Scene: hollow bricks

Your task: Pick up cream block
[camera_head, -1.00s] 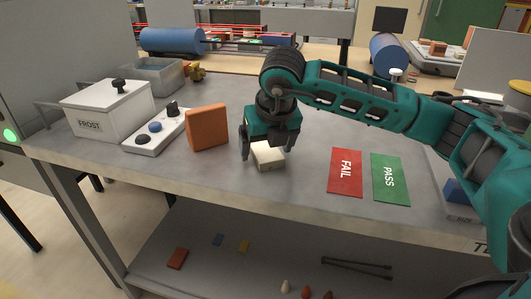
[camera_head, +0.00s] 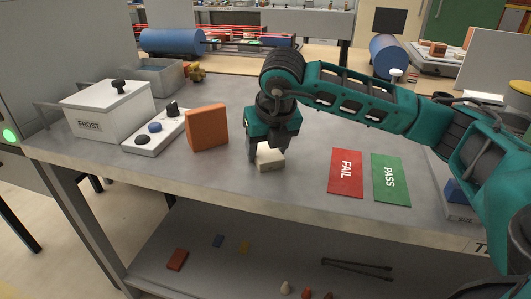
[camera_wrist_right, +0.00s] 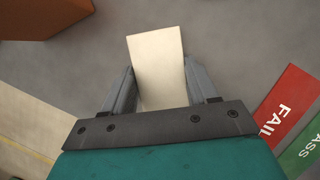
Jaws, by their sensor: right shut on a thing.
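The cream block (camera_head: 270,160) is near the front edge of the grey bench, between the orange block and the red FAIL card. In the right wrist view the cream block (camera_wrist_right: 157,62) lies between the two fingers. My right gripper (camera_head: 267,153) is above it with its fingers down, shut on its sides; the wrist view shows the gripper (camera_wrist_right: 160,90) with a finger against each side. The block looks to be at or just above the bench top; I cannot tell if it is lifted. My left gripper is not in view.
An orange block (camera_head: 207,127) stands left of my gripper. A white FROST box (camera_head: 108,110) and a panel with knobs (camera_head: 155,135) stand further left. A red FAIL card (camera_head: 345,173) and green PASS card (camera_head: 390,179) lie flat to the right.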

